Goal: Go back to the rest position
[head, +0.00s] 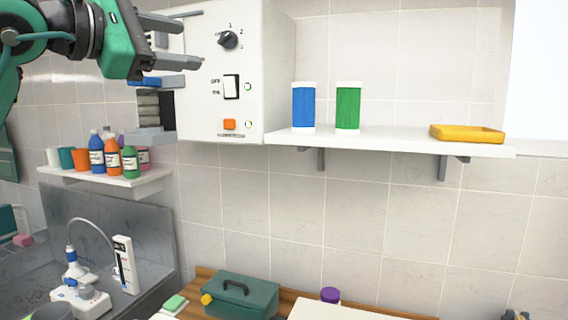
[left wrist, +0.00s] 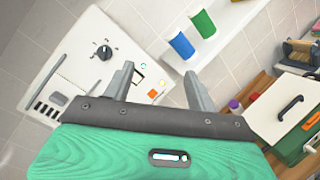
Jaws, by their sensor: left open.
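My left gripper (head: 192,72) is at the upper left of the head view, raised in front of the white control box (head: 272,70). Its fingers are apart with nothing between them. In the left wrist view the two fingers of my left gripper (left wrist: 158,88) stand apart, with the control box's (left wrist: 85,52) panel behind them. The box has a dark knob (head: 228,40), a rocker switch (head: 232,87) and an orange button (head: 229,124). I cannot tell from the views whether the fingers touch the box. My right gripper is not seen.
A wall shelf (head: 390,139) holds a blue cylinder (head: 303,107), a green cylinder (head: 348,107) and a yellow tray (head: 467,133). A small shelf (head: 100,177) with several bottles is at left. Below are a sink area with a white device (head: 80,296) and a green toolbox (head: 242,298).

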